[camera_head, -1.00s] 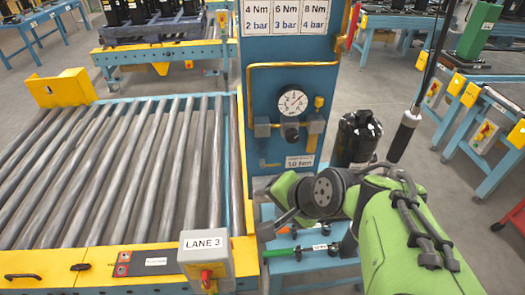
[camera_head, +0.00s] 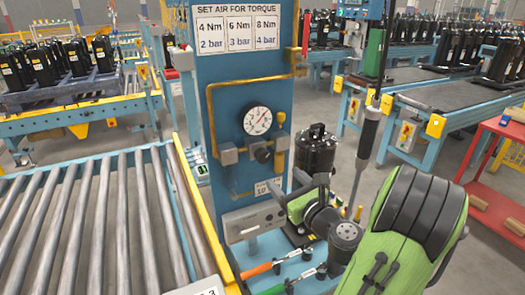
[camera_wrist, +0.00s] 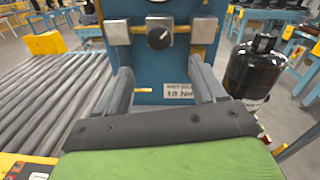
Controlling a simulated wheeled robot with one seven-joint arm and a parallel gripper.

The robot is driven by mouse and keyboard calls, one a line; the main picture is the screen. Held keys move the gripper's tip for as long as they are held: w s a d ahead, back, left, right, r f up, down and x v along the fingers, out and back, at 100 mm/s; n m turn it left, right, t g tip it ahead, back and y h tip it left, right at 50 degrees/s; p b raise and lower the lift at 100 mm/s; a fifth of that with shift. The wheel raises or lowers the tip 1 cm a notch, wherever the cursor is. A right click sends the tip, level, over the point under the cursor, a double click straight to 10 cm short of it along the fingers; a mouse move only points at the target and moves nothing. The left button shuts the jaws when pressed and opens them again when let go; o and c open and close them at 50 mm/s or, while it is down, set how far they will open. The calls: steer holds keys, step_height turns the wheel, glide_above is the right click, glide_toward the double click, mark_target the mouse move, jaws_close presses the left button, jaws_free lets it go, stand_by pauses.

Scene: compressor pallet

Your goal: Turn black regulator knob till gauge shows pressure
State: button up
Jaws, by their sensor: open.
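The black regulator knob (camera_head: 263,155) sits on the blue panel below the round white gauge (camera_head: 257,120), between two grey blocks. In the wrist view the knob (camera_wrist: 159,38) is round and dark with a white pointer mark, straight ahead beyond the fingers. The gauge has a dark needle, but its reading is too small to tell. My gripper (camera_wrist: 163,78) is open and empty, its two grey fingers apart and short of the panel.
A sign (camera_head: 237,28) pairs torque with bar values. A black compressor (camera_head: 316,150) stands right of the panel. A yellow pipe (camera_head: 212,120) frames the gauge. A hanging tool (camera_head: 368,135) is near my arm.

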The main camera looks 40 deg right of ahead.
mark_target(265, 159)
steer(key=p+x, duration=0.7)
steer(key=x, duration=0.5)
steer(key=shift+r+p, duration=0.15)
steer(key=shift+p, duration=0.2)
steer(key=shift+c, duration=0.2)
steer(key=c, duration=1)
